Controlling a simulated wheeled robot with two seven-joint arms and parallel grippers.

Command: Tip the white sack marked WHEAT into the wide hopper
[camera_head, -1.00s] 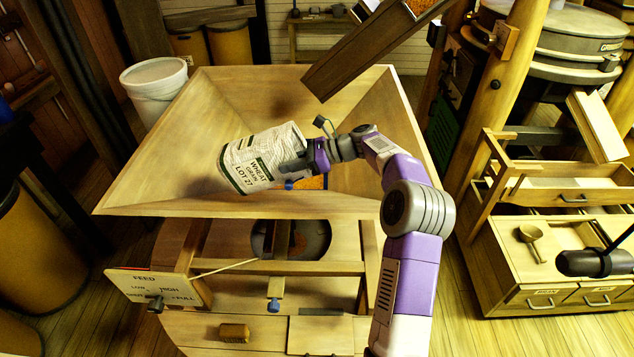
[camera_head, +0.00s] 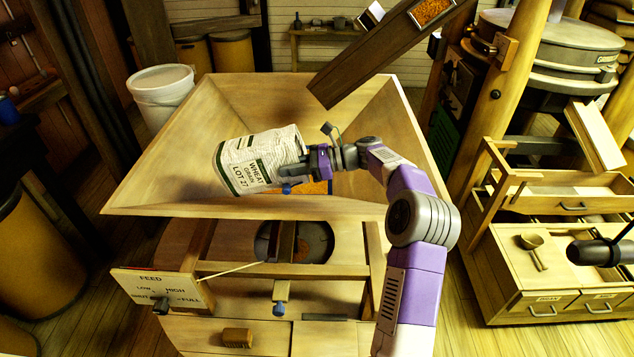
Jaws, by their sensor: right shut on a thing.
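The white sack marked WHEAT GRAIN LOT 27 (camera_head: 243,165) is held over the wide wooden hopper (camera_head: 150,193). It lies on its side, its green-edged end toward the left. My right gripper (camera_head: 312,163) is shut on the right end of the sack, partly hiding it. Orange-yellow grain (camera_head: 316,187) shows low in the hopper, just below the gripper; I cannot tell whether any is falling from the sack.
A wooden chute (camera_head: 375,60) with grain in it slants over the hopper's back right. A white bucket (camera_head: 160,92) stands behind left. A feed panel (camera_head: 160,290) is at the front left. A drawer cabinet with a scoop (camera_head: 533,250) stands right.

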